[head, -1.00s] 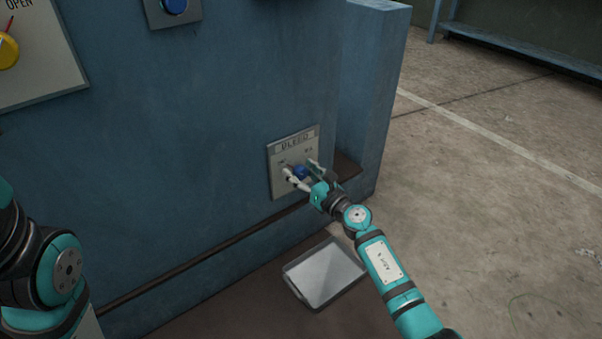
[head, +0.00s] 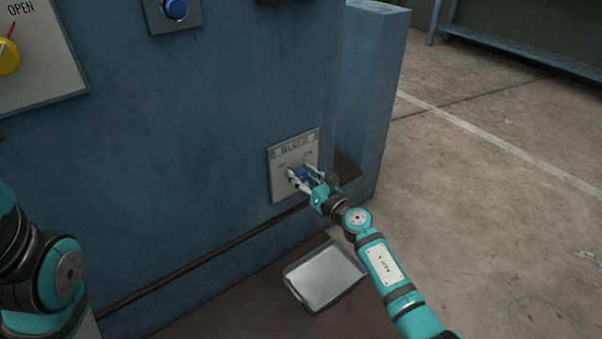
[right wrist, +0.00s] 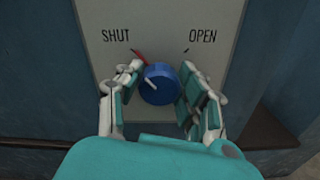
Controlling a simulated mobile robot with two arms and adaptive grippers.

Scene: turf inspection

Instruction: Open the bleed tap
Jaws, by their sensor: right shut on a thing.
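The bleed tap is a blue round knob (head: 300,174) on a pale plate (head: 282,190) headed BLEED, low on the blue wall. In the right wrist view the knob (right wrist: 160,86) sits below the labels SHUT at left and OPEN at right. A red pointer (right wrist: 139,56) at its upper left points towards SHUT. A dark tick mark is near OPEN. My right gripper (head: 304,177) is shut on the knob, with one finger on each side; it also shows in the right wrist view (right wrist: 158,92). My left gripper is out of view; only arm links show.
A grey shallow tray (head: 318,280) lies below the plate. A dark ledge (head: 347,171) and a wall corner stand right of it. A yellow knob (head: 8,57) on an OPEN panel and a blue button (head: 176,9) are upper left. The floor at right is clear.

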